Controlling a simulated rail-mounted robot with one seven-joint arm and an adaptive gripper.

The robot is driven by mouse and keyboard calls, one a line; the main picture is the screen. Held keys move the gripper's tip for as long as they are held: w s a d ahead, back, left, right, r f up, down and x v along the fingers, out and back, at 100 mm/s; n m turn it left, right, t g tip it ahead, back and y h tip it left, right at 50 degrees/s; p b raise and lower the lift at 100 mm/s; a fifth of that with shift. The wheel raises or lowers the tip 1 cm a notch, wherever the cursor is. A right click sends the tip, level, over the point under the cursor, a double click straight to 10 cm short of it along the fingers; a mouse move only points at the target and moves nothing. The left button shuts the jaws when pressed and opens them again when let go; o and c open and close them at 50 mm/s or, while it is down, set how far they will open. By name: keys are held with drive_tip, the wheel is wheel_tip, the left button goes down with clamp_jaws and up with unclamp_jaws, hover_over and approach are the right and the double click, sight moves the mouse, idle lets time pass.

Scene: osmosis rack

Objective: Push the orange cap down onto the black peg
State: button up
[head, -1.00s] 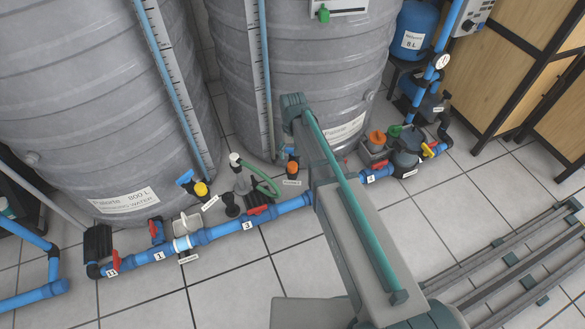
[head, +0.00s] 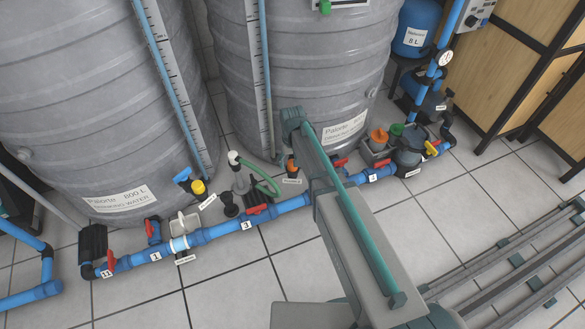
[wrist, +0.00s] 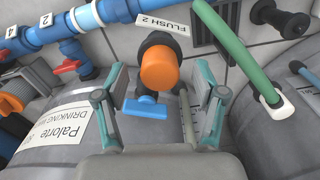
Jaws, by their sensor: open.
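The orange cap (wrist: 159,70) sits in the middle of the wrist view, in front of the black peg (wrist: 160,40), whose dark rim shows above it. How far the cap is seated on the peg I cannot tell. A blue lever (wrist: 146,107) shows just below the cap. My gripper (wrist: 163,88) is open, one finger left and one right of the cap, with gaps on both sides and nothing held. In the head view the cap (head: 291,162) is a small orange patch mostly hidden by my arm; my fingers are hidden there.
A "FLUSH 2" label (wrist: 160,19) lies behind the peg. A green hose (wrist: 237,52) curves at the right of the wrist view. A blue pipe (head: 215,232) with red valves runs along the floor beside the grey tanks (head: 300,60). Another orange-topped part (head: 379,135) stands to the right.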

drive_tip(key=shift+f, duration=0.6)
drive_tip(key=c, duration=0.9)
drive_tip(key=shift+r, duration=0.15)
drive_tip(key=shift+c, duration=0.2)
drive_tip(key=shift+r+p, duration=0.6)
drive_tip(key=shift+r, duration=0.25)
drive_tip(key=s+d+r+p, duration=0.3)
drive_tip(key=s+r+p, duration=0.3)
drive_tip(key=s+r, duration=0.5)
drive_tip(key=shift+s, duration=1.4)
